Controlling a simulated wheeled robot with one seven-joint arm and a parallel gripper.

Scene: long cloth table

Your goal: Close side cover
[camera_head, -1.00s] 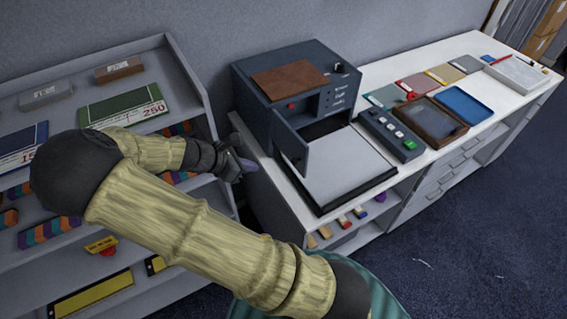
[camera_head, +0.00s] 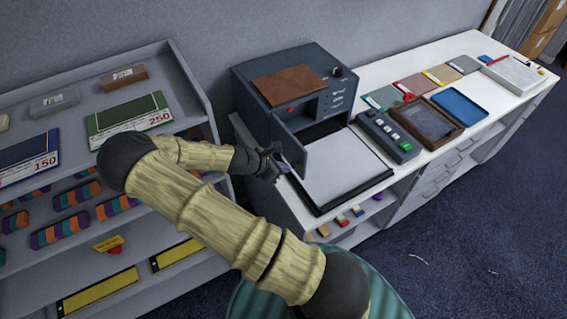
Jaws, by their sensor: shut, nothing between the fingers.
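The dark blue-grey machine (camera_head: 262,102) stands on the white table against the wall. Its side cover (camera_head: 290,147), a dark flat panel, stands open at the front left, angled out from the body with the dark opening (camera_head: 321,131) beside it. My gripper (camera_head: 284,167) is shut and empty at the lower outer face of the cover. It hides the cover's lower left part, and I cannot tell whether it touches. A white-topped flat tray (camera_head: 343,168) lies in front of the opening.
A button box (camera_head: 389,136), a brown tray (camera_head: 432,118) and a blue tray (camera_head: 460,103) lie right of the machine. A grey shelf rack (camera_head: 190,75) with boards and chips stands on the left.

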